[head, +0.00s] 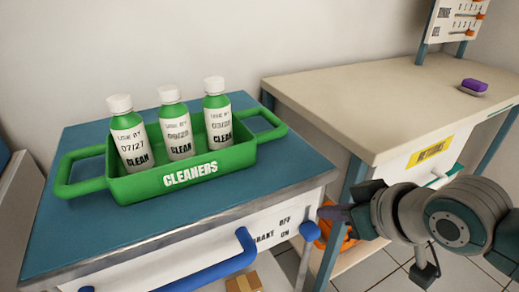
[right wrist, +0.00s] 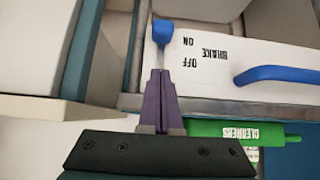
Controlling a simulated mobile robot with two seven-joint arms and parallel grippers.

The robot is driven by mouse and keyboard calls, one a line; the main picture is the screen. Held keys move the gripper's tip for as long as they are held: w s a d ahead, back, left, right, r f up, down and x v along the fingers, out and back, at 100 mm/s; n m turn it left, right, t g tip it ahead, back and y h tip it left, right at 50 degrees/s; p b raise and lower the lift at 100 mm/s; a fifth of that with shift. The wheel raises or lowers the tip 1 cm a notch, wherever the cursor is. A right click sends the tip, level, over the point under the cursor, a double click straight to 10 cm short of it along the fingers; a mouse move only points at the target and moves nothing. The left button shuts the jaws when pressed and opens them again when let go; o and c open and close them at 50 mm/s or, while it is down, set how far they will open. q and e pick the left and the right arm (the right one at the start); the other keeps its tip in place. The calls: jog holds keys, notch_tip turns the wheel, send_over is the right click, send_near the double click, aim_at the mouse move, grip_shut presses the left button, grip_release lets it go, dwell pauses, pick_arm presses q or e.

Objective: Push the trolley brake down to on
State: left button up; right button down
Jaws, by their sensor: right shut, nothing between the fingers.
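The trolley (head: 62,240) has a blue top and a white front panel marked BRAKE, OFF and ON. Its brake (head: 309,231) is a blue knob at the panel's right end, beside the lettering. In the right wrist view, which is upside down, the knob (right wrist: 162,30) appears closest to the ON mark. My right gripper (head: 325,213) is shut and empty, close to the knob in the head view. In the right wrist view its purple fingertips (right wrist: 160,72) point at the knob; a small gap shows. My left gripper is out of view.
A green CLEANERS caddy (head: 190,174) with three bottles stands on the trolley. A blue handle (head: 222,268) juts from the trolley front. A cardboard box (head: 243,283) sits below.

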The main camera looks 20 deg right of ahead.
jog(key=p+v, duration=0.2)
jog(key=v, duration=0.5)
jog(key=shift+s, duration=0.2)
jog(key=shift+r, duration=0.2)
jog(key=s+a+r+g+p, duration=0.2)
jog(key=s+r+p, duration=0.3)
jog(key=r+p, duration=0.4)
jog(key=s+a+r+n+g+p, duration=0.1)
jog(key=s+a+r+g+p, duration=0.2)
jog(key=r+p, duration=0.6)
jog(key=s+a+r+p, duration=0.2)
jog(key=s+r+p, duration=0.45)
jog(key=r, duration=0.45)
notch_tip(320, 180, up, 33)
jog(key=p, duration=3.3)
jog(key=shift+w+h+p, duration=0.3)
jog(key=shift+w+p, duration=0.05)
jog(key=shift+p, duration=0.05)
jog(key=shift+d, duration=0.15)
